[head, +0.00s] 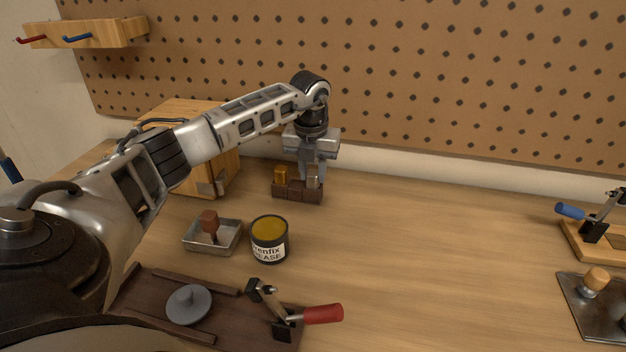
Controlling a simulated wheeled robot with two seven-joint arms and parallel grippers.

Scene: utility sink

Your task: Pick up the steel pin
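A small dark brown block (291,192) stands on the bench towards the back. A brass-coloured pin (281,174) stands in its left part. A grey steel pin (313,181) stands upright at its right end, partly hidden. My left gripper (313,175) points down right over the steel pin, with its fingertips at the pin's top. The fingers and the pin are both grey and small here, so I cannot tell whether they grip it. My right gripper is not in view.
A wooden box (222,165) stands behind my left arm. A grease tin (269,240), a metal tray (229,248) with a brown-headed tool and a red-handled clamp (322,314) lie nearer. A blue-handled clamp (572,211) is at right. The bench middle is clear.

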